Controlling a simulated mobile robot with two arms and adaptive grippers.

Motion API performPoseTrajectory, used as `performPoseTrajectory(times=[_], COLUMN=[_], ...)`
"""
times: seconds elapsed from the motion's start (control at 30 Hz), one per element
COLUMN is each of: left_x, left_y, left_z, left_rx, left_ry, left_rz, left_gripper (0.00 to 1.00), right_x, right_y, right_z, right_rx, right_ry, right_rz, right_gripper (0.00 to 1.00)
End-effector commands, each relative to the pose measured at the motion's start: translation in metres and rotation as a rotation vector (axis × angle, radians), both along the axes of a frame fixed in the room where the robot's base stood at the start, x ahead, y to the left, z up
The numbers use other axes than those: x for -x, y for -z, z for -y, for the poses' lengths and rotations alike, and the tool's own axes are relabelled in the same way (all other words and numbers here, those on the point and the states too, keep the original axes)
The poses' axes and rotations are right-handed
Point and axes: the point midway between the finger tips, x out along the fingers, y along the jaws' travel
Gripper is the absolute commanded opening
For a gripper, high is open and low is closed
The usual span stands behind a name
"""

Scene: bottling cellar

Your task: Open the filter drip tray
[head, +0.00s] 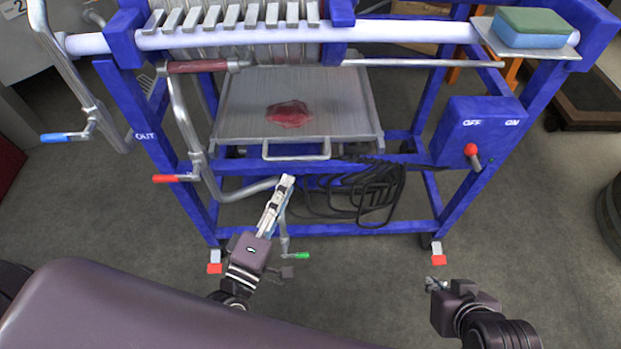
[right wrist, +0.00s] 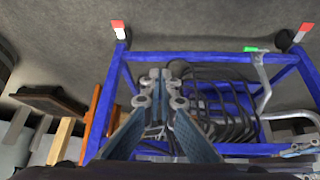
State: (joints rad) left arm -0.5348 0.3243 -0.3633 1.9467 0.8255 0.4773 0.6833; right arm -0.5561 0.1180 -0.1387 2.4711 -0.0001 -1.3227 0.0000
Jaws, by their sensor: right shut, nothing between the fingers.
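The filter drip tray (head: 345,110) is a flat metal tray with a dark red puddle on it, under the plates of the blue-framed filter. Its bar handle (head: 297,157) is at its front edge. My left gripper (head: 287,182) points up toward the handle, its tips just below the handle in the picture. I see its fingers nearly edge-on and cannot tell whether they are apart. My right gripper (head: 435,285) is low at the right, away from the tray, shut and empty. Its fingers also show in the right wrist view (right wrist: 154,78).
Black coiled cable (head: 370,190) hangs below the tray at the right. Pipes with red (head: 172,178), blue (head: 68,137) and green (head: 298,255) valve handles are at the left and near my left gripper. A switch box (head: 480,130) is at the right. The floor in front is clear.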

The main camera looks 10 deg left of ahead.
Motion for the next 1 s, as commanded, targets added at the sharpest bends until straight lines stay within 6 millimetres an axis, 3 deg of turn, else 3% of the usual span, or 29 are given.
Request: performPoseTrajectory(times=[0.03, 0.23, 0.7, 1.0], left_x=[0.002, -0.003, -0.067, -0.074], left_y=[0.000, -0.016, -0.028, -0.028], left_z=[-0.001, -0.002, 0.005, 0.006], left_rx=[0.037, 0.096, 0.092, 0.090], left_ry=[-0.002, -0.009, -0.008, -0.007], left_rz=[0.018, 0.044, 0.043, 0.041], left_gripper=[0.27, 0.27, 0.27, 0.27], right_x=[-0.002, -0.004, -0.011, -0.011], right_y=[0.012, 0.013, 0.009, 0.008], right_z=[-0.001, -0.002, -0.004, -0.004], right_rx=[-0.002, -0.005, -0.011, -0.011], right_ry=[-0.001, -0.002, -0.004, -0.004], right_rz=[0.007, 0.019, 0.048, 0.051], right_gripper=[0.00, 0.00, 0.00, 0.00])
